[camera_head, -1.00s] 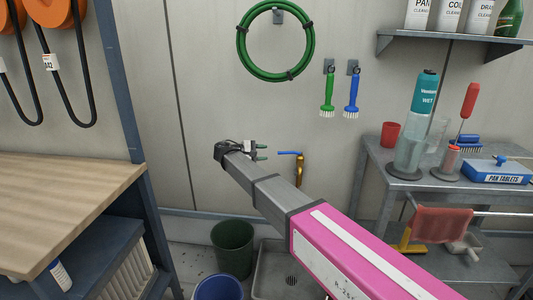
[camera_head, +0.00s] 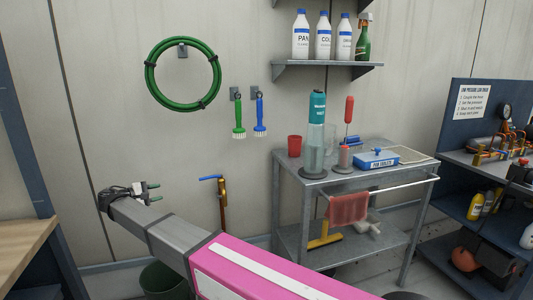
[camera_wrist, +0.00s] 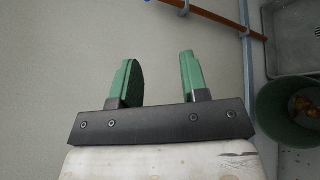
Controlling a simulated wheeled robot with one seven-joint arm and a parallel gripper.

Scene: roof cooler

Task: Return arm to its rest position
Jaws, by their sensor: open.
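My gripper (camera_head: 153,191) is at the end of my outstretched arm, at the lower left of the head view, in front of the pale wall panels. Its two green fingers stand apart with nothing between them, as the wrist view (camera_wrist: 156,80) shows. The arm, with a grey forearm and a pink section, runs from the bottom middle up to the left. In the head view the blue-handled tap on a copper pipe (camera_head: 222,200) is to the right of the gripper, apart from it in the picture.
A grey metal cart (camera_head: 290,166) with a bottle, red cup and blue pan tablets box (camera_head: 377,158) stands right of the arm. A dark green bin (camera_head: 160,280) is below the forearm. A wooden bench (camera_head: 20,240) is at left, a blue-backed bench (camera_head: 465,158) at right.

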